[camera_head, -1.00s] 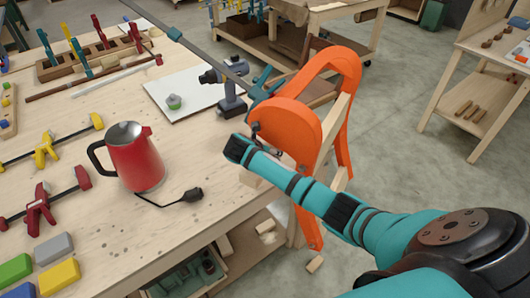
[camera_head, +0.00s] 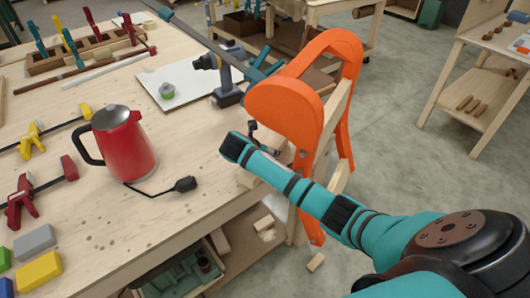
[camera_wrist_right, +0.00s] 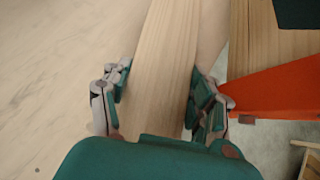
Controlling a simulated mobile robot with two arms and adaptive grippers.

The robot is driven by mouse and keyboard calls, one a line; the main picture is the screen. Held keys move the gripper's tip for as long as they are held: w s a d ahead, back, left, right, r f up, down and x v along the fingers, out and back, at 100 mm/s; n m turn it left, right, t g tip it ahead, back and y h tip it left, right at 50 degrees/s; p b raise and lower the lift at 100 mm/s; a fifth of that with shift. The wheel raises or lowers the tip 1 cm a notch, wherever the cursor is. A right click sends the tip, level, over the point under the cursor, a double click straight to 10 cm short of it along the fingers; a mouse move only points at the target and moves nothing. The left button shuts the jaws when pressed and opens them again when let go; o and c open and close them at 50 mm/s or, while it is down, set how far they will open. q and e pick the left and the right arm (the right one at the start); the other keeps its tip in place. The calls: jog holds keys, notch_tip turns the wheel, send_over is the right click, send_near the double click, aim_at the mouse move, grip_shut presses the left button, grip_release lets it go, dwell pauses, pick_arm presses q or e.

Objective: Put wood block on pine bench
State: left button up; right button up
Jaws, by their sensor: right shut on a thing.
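The wood block (camera_wrist_right: 165,60) is a pale, grained piece that runs between the two fingers of my right gripper (camera_wrist_right: 157,100) in the right wrist view. The fingers are shut on its sides. In the head view the teal right wrist (camera_head: 234,148) hangs over the right edge of the pine bench (camera_head: 110,220). I cannot tell whether the block touches the bench top. My left gripper is not in view.
An orange chair form (camera_head: 290,100) stands beside the wrist. A red kettle (camera_head: 125,145) with a black cord, a drill (camera_head: 228,80) and a white board (camera_head: 185,92) are on the bench. Clamps and coloured blocks lie at left. The bench middle is mostly clear.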

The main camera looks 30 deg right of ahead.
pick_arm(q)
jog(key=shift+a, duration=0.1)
pick_arm(e)
jog(key=shift+f, duration=0.5)
jog(key=o, duration=1.5)
jog(key=shift+o, duration=0.3)
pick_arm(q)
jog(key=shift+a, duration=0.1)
pick_arm(e)
jog(key=shift+f, duration=0.1)
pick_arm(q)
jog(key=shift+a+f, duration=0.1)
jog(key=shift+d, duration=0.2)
pick_arm(e)
jog(key=v, duration=1.2)
jog(key=shift+s, duration=0.1)
